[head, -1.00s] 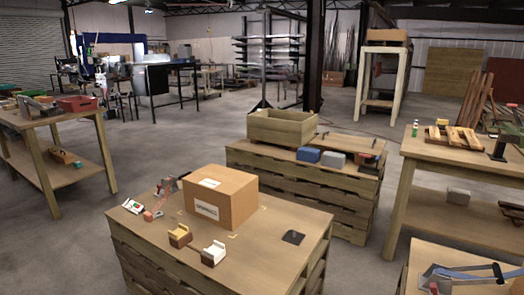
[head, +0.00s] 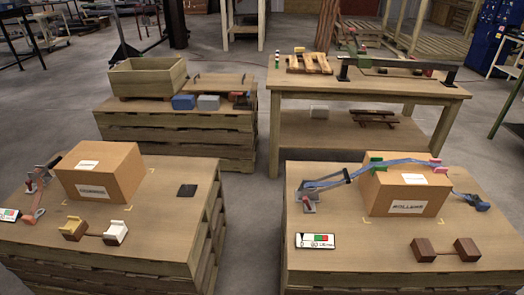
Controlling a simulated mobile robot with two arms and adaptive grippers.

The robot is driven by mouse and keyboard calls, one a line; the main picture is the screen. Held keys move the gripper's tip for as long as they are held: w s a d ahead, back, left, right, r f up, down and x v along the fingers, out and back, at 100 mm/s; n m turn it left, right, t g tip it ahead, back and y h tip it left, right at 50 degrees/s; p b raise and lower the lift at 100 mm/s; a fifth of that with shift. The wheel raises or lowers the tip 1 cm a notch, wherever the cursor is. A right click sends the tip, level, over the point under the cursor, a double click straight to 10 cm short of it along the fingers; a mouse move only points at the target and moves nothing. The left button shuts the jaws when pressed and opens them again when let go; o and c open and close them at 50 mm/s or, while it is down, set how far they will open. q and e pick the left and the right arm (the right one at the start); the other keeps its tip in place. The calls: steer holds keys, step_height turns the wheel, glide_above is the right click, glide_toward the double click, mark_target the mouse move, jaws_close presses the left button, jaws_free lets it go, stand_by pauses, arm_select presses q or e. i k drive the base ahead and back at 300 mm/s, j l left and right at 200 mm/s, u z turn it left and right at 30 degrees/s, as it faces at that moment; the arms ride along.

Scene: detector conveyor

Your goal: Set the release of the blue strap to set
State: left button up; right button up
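The blue strap (head: 335,180) lies over the cardboard box (head: 402,207) on the right-hand wooden stack. Its left end runs down to a small grey-and-red metal fitting (head: 309,203), perhaps the release, on the stack top left of the box. Its exact position is too small to tell. Green and pink pieces sit at the box's top edges under or beside the strap. A blue piece (head: 473,202) is at the strap's right end. A white card with green and red marks (head: 315,241) lies in front. Neither gripper shows.
The left stack (head: 150,245) carries another box (head: 98,172), a red-handled fitting (head: 35,205), yellow and white blocks, and a black pad. Brown blocks (head: 445,249) lie at the right stack's front. A floor gap separates the two stacks. A workbench (head: 300,90) stands behind.

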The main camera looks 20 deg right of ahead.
mark_target(306, 200)
steer(key=z, duration=1.15)
steer(key=i+j+u, duration=0.1)
steer(key=j, duration=0.3)
steer(key=i+j+u, duration=0.1)
steer(key=j, duration=0.25)
steer(key=i+j+u, duration=0.1)
steer(key=i+j, duration=0.15)
steer(key=i+j+u, duration=0.1)
steer(key=j, duration=0.35)
steer(key=i, duration=0.05)
